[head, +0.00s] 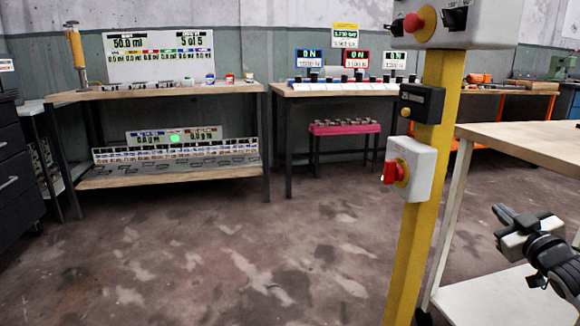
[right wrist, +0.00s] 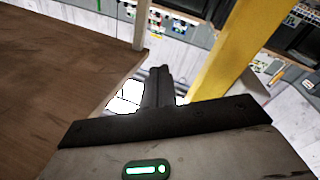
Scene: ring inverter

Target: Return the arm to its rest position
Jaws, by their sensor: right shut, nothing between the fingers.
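My right gripper (head: 507,214) shows at the right of the head view, in front of the table with the wooden top and apart from it. Its fingers are together and empty. In the right wrist view the closed fingers (right wrist: 158,84) point away from the camera, between a wooden tabletop (right wrist: 60,55) on the left and a yellow post (right wrist: 235,50) on the right. My left gripper is not in the head view.
The yellow post (head: 416,215) carries a box with a red rotary switch (head: 396,171) and a red button on top (head: 414,22). A table (head: 530,142) stands at right. Two workbenches (head: 170,90) (head: 330,90) line the back wall. The floor (head: 230,255) between is clear.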

